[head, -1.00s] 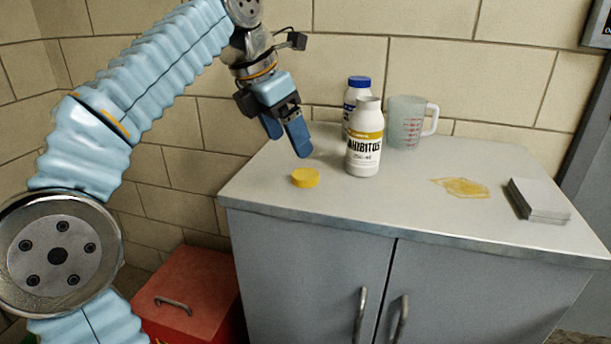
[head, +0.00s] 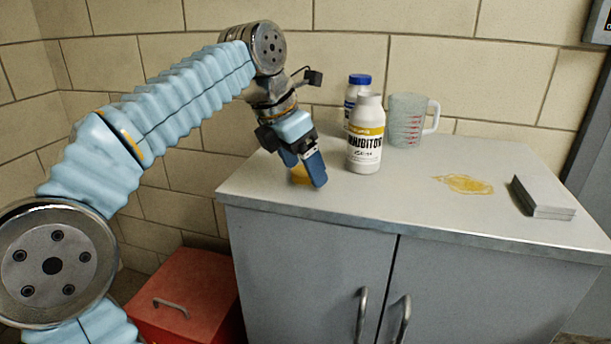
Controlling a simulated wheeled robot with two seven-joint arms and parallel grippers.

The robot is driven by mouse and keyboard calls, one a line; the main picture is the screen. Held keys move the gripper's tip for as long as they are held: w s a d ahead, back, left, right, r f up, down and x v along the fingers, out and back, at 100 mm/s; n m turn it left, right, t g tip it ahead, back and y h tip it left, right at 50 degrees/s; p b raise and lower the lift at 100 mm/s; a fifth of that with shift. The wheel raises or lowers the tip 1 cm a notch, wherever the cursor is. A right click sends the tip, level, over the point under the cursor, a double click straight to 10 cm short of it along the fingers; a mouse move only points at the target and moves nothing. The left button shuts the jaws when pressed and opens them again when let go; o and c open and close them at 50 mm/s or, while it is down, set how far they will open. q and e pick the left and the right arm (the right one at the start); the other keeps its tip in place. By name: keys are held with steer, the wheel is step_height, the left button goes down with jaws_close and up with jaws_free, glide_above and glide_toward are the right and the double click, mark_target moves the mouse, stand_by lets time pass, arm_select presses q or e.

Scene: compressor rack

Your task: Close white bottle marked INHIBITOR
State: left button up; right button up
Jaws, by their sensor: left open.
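The white bottle with the yellow-banded INHIBITOR label (head: 365,138) stands upright on the cabinet top, with no cap on its mouth. A yellow cap (head: 299,175) lies on the cabinet top to the left of the bottle, near the left edge. My left gripper (head: 306,174) is open and lowered at the cap, its blue fingers around it and hiding most of it. I cannot tell whether the fingers touch the cap. My right gripper is not in view.
A white bottle with a blue cap (head: 359,80) stands close behind the INHIBITOR bottle. A clear measuring jug (head: 406,120) is to its right. A yellow spill (head: 465,184) and a grey stack (head: 543,196) lie further right. A red box (head: 185,295) sits below left.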

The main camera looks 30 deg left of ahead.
arm_select(q)
steer(key=shift+c, duration=0.3)
steer(key=c, duration=1)
